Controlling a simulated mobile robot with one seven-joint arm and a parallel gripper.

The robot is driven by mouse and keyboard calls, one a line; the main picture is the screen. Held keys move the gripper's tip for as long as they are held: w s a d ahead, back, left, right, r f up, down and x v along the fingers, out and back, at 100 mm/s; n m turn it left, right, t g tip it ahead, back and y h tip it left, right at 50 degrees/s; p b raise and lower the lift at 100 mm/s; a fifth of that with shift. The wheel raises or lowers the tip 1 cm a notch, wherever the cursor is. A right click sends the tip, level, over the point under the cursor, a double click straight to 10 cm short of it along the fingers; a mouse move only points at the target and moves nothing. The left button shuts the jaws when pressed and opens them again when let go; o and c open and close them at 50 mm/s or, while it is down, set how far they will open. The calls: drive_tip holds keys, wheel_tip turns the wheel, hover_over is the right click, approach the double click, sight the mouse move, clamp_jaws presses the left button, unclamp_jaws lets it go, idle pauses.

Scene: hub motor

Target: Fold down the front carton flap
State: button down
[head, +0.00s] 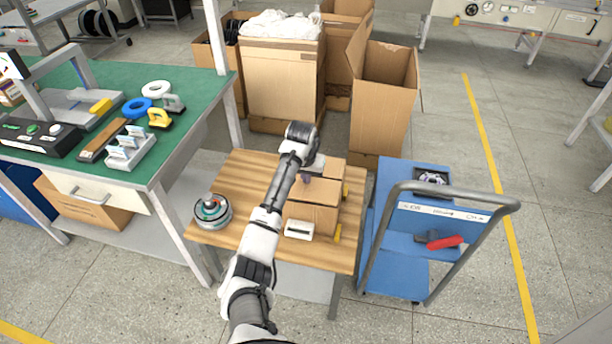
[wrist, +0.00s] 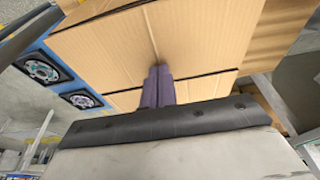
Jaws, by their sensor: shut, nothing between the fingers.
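The carton (head: 312,219) stands on the wooden table, partly hidden behind my arm. Its top looks largely covered by cardboard panels, and a lighter flap (head: 333,168) shows at its far side. I cannot tell the front flap's exact angle. My gripper (head: 306,180) is over the carton's top, mostly hidden by my wrist. In the wrist view, my gripper (wrist: 157,70) has its dark purple fingers together and empty. Their tips lie against or just above a broad cardboard panel (wrist: 195,40); contact is unclear. Dark seams or gaps run along the panel's edges.
A round motor part (head: 212,211) sits left of the carton on the table (head: 258,172). A white block (head: 299,229) and a yellow tool (head: 338,233) lie before the carton. The blue trolley (head: 392,270) stands close on the right. Tall cartons (head: 383,105) stand behind.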

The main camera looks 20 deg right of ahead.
drive_tip(key=shift+r+p, duration=2.45)
drive_tip(key=shift+r, duration=2.05)
